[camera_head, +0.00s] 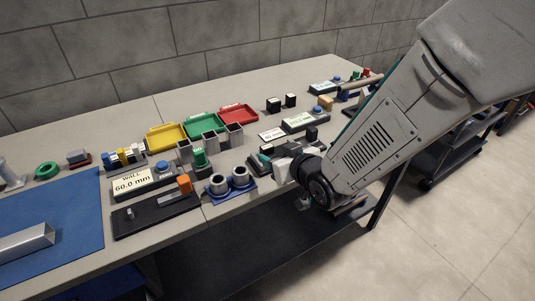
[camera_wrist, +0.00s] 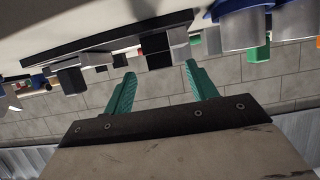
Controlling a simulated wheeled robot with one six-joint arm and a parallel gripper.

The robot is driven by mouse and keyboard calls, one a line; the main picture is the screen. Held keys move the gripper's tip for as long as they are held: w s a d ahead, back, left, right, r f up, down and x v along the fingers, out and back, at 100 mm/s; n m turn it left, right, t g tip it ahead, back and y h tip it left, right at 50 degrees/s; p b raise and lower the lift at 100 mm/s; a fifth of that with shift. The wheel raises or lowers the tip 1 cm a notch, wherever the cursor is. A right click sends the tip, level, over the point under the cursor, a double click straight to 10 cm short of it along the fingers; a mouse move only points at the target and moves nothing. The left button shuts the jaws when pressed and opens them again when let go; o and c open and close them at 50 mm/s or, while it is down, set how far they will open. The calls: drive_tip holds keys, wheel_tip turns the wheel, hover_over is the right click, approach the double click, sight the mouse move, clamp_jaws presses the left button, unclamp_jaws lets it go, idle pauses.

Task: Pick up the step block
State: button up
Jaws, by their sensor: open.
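My gripper (camera_wrist: 160,72) shows in the wrist view with its two green fingers apart and nothing held between them. A grey block with a stepped outline (camera_wrist: 178,38), which looks like the step block, sits at a dark plate (camera_wrist: 95,48) just beyond the fingertips. The wrist picture is upside down, with the table at the top. A clear gap shows between the fingertips and the block; I cannot tell its depth. In the head view my arm's end is over the front edge of the bench, and its wrist hides the fingers and part of the dark plate.
A blue holder with two grey cylinders (camera_head: 230,181) stands just left of my wrist; it also shows in the wrist view (camera_wrist: 243,28). Yellow (camera_head: 166,137), green (camera_head: 202,125) and red (camera_head: 238,114) trays stand behind.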

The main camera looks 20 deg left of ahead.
sight(269, 150)
drive_tip(key=x, duration=0.3)
drive_tip(key=shift+w+a+f, duration=0.1)
drive_tip(key=shift+f, duration=0.05)
drive_tip(key=shift+c, duration=0.4)
clamp_jaws()
